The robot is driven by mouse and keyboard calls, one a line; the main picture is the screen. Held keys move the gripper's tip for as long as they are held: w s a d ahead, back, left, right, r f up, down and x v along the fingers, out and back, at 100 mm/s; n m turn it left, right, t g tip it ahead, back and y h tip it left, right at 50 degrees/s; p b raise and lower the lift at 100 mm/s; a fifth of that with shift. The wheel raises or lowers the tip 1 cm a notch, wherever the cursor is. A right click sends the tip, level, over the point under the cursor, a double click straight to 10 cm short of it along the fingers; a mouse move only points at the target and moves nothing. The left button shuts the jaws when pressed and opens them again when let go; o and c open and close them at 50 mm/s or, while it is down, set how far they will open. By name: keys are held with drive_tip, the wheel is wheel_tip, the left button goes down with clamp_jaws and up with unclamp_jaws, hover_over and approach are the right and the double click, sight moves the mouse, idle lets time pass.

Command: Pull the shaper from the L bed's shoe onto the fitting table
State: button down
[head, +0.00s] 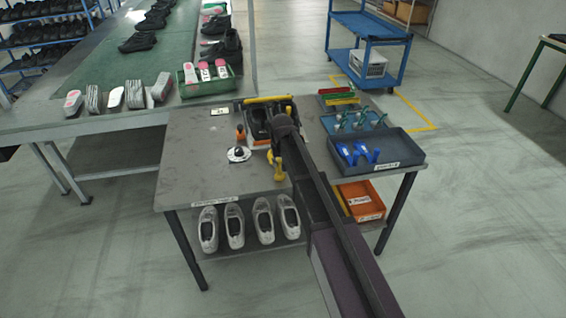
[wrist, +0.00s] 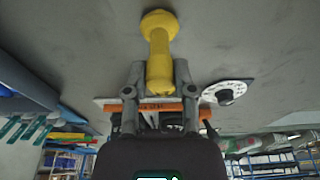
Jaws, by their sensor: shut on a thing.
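The yellow shaper (head: 278,168) is in my gripper (wrist: 160,85), above or on the fitting table (head: 205,170); I cannot tell whether it touches the top. In the wrist view the shaper (wrist: 159,45) shows a rounded knob at its far end, with the fingers closed at either side of its near end. No shoe is around the visible part. A bed unit with a yellow bar (head: 268,99) and dark shapes stands at the table's back, partly hidden by my arm. I cannot tell which bed is L or make out its shoe.
A white dial (head: 238,154) and a small orange part (head: 240,133) are left of the shaper. A dark tray with blue items (head: 400,165) and a teal tray (head: 343,119) stand on the right. Several light shoes (head: 235,226) are on the lower shelf. The table's front left is clear.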

drive_tip(key=shift+c, duration=1.8)
unclamp_jaws()
drive_tip(key=shift+s+r, duration=0.1)
drive_tip(key=shift+r, duration=0.1)
drive_tip(key=shift+r+p, duration=4.35)
drive_tip(key=shift+p, duration=0.2)
